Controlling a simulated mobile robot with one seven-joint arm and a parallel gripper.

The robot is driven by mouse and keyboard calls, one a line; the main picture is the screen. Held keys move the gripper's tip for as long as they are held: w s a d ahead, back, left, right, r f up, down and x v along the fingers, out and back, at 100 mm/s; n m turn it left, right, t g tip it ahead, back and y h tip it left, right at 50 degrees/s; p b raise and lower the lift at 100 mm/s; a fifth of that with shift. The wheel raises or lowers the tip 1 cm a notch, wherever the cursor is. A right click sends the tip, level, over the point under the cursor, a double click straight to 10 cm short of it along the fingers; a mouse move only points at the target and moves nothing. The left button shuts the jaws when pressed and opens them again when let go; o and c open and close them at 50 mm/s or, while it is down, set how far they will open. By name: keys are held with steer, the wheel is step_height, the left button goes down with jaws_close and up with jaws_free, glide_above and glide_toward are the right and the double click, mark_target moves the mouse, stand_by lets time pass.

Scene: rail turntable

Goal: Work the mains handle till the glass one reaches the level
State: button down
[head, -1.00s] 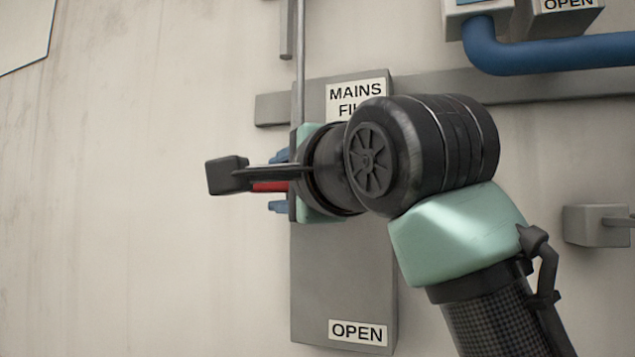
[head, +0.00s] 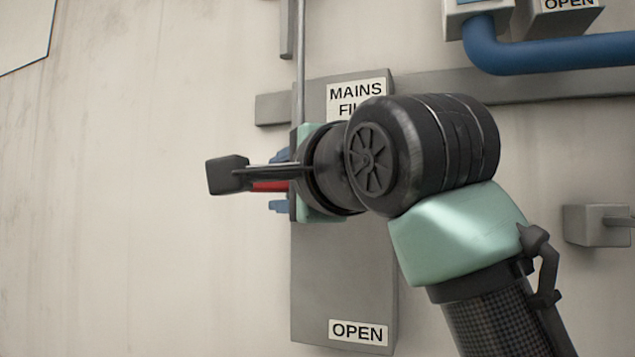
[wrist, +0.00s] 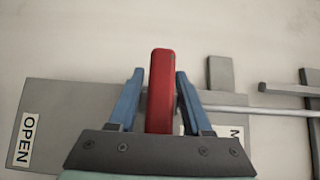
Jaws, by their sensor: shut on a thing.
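The mains handle is a red lever (wrist: 161,85), upright in the wrist view between the two blue fingers of my gripper (wrist: 155,95). My gripper is shut on it. In the head view the red handle (head: 270,187) shows only as a short strip beside my gripper (head: 279,182), and my wrist hides the rest. The handle is in front of a grey panel (head: 340,275) labelled "MAINS FI…" at the top, the rest hidden, and "OPEN" at the bottom. My gripper is at the panel's upper half. No glass or level mark can be made out.
A thin metal rod (head: 300,60) runs upward from the panel. A grey horizontal rail (head: 450,90) passes behind it. A blue pipe (head: 560,55) and another "OPEN" label (head: 568,3) are at upper right. A grey box (head: 595,225) is at right.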

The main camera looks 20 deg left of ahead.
step_height(320, 180, down, 4)
steer(key=b, duration=0.2)
steer(key=shift+r+b, duration=0.15)
steer(key=shift+b, duration=0.15)
steer(key=c, duration=0.6)
jaws_free()
steer(key=shift+c, duration=0.2)
steer(key=b+v, duration=0.5)
steer(key=v, duration=0.8)
